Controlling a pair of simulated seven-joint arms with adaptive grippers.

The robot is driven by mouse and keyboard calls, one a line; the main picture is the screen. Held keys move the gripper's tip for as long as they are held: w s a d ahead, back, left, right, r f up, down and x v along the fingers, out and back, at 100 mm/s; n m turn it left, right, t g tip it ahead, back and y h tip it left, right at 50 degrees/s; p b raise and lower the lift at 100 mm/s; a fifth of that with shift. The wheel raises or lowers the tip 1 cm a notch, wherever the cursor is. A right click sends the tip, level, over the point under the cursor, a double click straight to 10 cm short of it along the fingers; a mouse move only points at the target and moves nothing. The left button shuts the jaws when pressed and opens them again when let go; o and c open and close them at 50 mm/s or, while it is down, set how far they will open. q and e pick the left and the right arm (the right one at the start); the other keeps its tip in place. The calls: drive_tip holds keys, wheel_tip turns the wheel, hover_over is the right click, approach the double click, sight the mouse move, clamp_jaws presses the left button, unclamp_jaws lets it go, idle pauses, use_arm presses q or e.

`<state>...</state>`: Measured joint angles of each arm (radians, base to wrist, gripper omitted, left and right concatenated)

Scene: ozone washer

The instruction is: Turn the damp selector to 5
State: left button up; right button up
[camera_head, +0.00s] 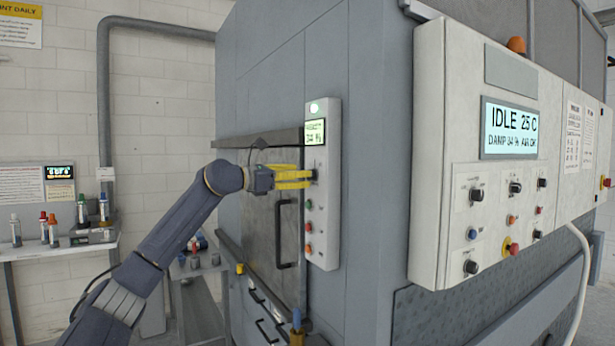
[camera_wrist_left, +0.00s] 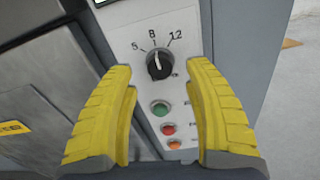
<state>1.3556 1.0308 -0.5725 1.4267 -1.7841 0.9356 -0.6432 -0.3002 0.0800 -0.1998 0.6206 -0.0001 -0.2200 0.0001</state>
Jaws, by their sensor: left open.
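The selector knob (camera_wrist_left: 159,66) is black and round, on a narrow pale panel, with a scale marked 5, 8 and 12. Its white pointer line appears to aim up near the 8. My left gripper (camera_head: 311,179) is at this panel (camera_head: 322,225) in the head view, its yellow fingers mostly hiding the knob there. In the left wrist view the left gripper (camera_wrist_left: 160,75) is open, with a fingertip on each side of the knob and gaps visible between. The panel's small screen (camera_head: 315,132) reads 34 %. My right gripper does not show.
Green, red and orange buttons (camera_wrist_left: 168,130) sit below the knob. A door handle (camera_head: 285,233) stands out left of the panel. A larger control box (camera_head: 437,150) with several knobs projects at right; its screen (camera_head: 509,130) reads IDLE 25 C, DAMP 34 %.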

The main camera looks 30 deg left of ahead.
sight(312, 175)
use_arm(q)
drive_tip(key=shift+x, duration=1.55)
clamp_jaws()
